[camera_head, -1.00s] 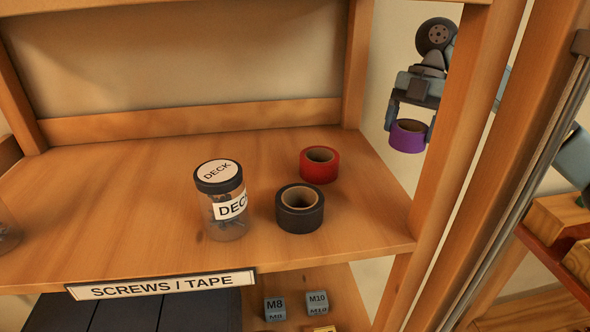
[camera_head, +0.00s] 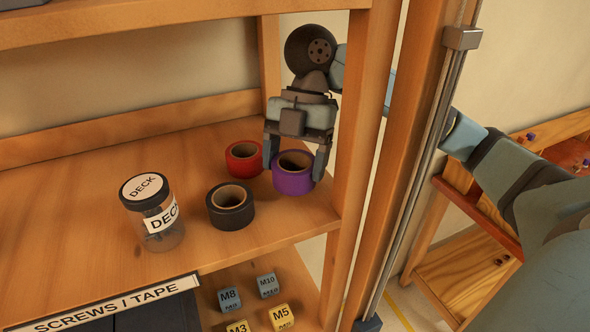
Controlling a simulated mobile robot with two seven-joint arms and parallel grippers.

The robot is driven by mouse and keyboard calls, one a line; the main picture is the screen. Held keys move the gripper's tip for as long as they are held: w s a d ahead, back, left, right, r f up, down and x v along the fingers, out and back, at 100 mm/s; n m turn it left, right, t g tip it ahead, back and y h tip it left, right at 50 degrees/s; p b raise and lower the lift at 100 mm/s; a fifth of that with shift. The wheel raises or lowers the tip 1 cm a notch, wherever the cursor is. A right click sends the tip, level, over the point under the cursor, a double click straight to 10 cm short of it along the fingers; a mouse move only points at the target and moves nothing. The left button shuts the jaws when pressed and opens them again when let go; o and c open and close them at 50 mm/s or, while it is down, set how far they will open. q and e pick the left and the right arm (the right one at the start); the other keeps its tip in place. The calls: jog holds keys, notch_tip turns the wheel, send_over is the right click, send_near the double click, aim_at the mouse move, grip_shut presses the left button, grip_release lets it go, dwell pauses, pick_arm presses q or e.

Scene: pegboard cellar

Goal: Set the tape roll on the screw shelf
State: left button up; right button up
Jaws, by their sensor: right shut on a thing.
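My right gripper (camera_head: 296,160) is shut on a purple tape roll (camera_head: 292,182). It holds the roll at the right end of the wooden shelf labelled SCREWS / TAPE (camera_head: 90,211). I cannot tell whether the roll touches the shelf board. A red tape roll (camera_head: 240,166) lies just left of the gripper, partly hidden behind it. A black tape roll (camera_head: 228,214) lies nearer the front edge. My left gripper is not in view.
A clear jar marked DECK (camera_head: 160,240) stands left of the black roll. A wooden upright (camera_head: 357,130) stands close to the right of my gripper. Blocks marked M8 (camera_head: 229,299) and M10 (camera_head: 267,284) are on the level below. The shelf's left part is clear.

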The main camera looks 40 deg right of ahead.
aim_at(295, 178)
notch_tip(295, 178, down, 3)
jog(key=shift+f+p, duration=0.1)
jog(key=shift+p, duration=0.3)
jog(key=shift+d, duration=0.1)
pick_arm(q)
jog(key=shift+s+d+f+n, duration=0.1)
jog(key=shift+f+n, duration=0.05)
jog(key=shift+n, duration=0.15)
pick_arm(e)
jog(key=shift+f, duration=0.15)
jog(key=o, duration=0.7)
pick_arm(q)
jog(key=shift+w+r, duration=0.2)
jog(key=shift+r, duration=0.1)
pick_arm(e)
jog(key=b+v, duration=0.1)
jog(key=v, duration=0.4)
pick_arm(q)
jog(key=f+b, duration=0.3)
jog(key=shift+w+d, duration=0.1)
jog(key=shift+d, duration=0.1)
pick_arm(e)
jog(key=w+d, duration=0.2)
jog(key=d, duration=0.1)
jog(key=w+d, duration=0.2)
jog(key=d, duration=0.1)
jog(key=w+d, duration=0.2)
jog(key=d, duration=0.2)
jog(key=shift+w+d, duration=0.1)
jog(key=shift+w, duration=0.05)
